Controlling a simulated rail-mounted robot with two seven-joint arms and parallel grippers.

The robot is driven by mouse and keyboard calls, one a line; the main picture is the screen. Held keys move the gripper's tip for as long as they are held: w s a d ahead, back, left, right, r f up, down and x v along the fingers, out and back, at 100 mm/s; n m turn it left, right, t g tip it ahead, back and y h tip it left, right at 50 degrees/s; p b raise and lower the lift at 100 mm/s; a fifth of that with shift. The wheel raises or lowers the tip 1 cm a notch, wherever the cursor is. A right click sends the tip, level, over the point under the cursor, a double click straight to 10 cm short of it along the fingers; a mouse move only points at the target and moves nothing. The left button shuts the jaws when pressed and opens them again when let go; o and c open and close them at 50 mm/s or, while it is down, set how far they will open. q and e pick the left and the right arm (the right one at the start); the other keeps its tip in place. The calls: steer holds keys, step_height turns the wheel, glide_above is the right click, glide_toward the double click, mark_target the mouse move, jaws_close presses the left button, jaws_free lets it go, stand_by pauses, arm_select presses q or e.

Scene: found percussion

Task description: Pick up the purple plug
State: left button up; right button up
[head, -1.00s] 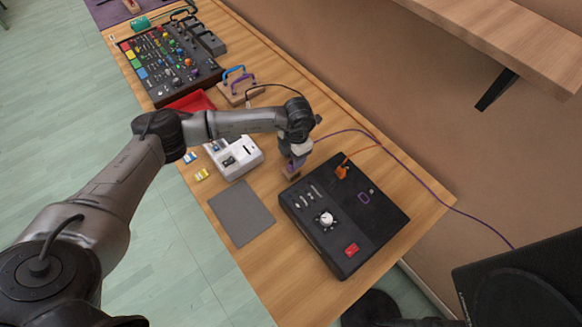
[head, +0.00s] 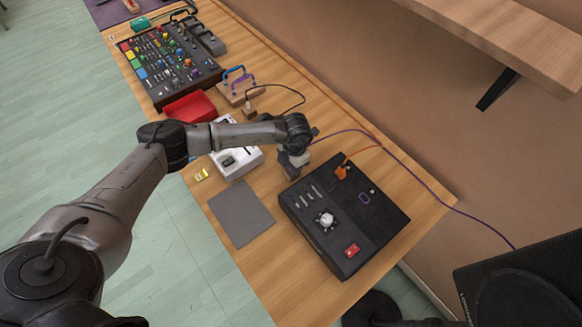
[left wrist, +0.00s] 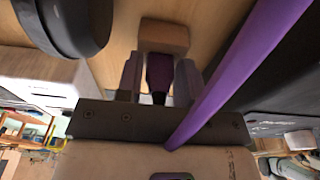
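The purple plug (left wrist: 160,72) shows in the left wrist view, with a darker end towards the camera. It stands between the two fingers of my left gripper (left wrist: 159,78), close to both. I cannot tell whether the fingers press on it. Its far end is at a small wooden block (left wrist: 164,36) on the table. In the head view my left gripper (head: 292,162) is low over the table, left of the black box, and hides the plug and block. My right gripper is not in view.
A purple cable (left wrist: 240,65) crosses close by the right finger. The black box (head: 345,215) with an orange plug (head: 342,172) stands to the right. A white device (head: 240,165) is on the left, with a grey mat (head: 241,213) in front.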

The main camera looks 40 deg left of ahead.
arm_select(q)
steer(key=c, duration=0.5)
steer(key=shift+c, duration=0.2)
steer(key=shift+r, duration=0.1)
